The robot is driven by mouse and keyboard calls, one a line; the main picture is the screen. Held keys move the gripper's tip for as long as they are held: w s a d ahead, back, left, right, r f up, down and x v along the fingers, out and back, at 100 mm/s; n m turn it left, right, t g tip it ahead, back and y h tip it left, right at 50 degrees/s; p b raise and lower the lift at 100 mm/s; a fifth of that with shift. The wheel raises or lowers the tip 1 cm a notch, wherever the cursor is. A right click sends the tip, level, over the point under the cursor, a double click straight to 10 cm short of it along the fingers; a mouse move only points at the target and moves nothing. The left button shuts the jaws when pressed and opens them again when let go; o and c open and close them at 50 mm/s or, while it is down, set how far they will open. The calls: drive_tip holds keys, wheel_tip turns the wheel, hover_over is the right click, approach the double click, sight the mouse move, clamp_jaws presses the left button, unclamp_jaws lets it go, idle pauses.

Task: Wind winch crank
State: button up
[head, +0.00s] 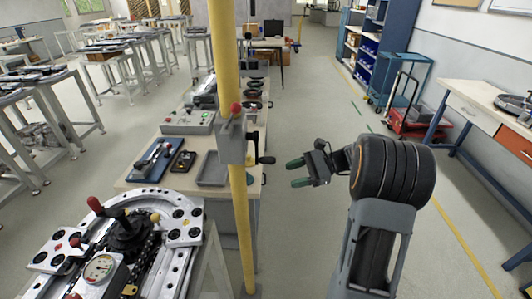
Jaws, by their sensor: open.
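A grey winch box (231,141) with a red knob on top is fixed to the yellow post (222,60). Its small crank (264,160) with a dark handle sticks out from the right side of the box. My gripper (297,173) is open and empty, with its green-tipped fingers pointing left. It is to the right of the crank and slightly lower in the picture, with a gap between them. I cannot tell the depth between gripper and crank.
A workbench (197,172) with trays and a control box (188,121) stands behind the post. A metal track assembly (115,245) with a red-knobbed lever fills the lower left.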

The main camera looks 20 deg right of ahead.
sight(267, 160)
drive_tip(key=w+d+r+m+t+y+p, duration=0.1)
drive_tip(key=w+d+m+t+y, duration=0.2)
drive_tip(key=d, duration=0.3)
drive_tip(key=p+x, duration=0.2)
drive_tip(key=x, duration=1.1)
drive_tip(key=shift+a+p, duration=0.3)
drive_tip(key=shift+p, duration=0.05)
clamp_jaws()
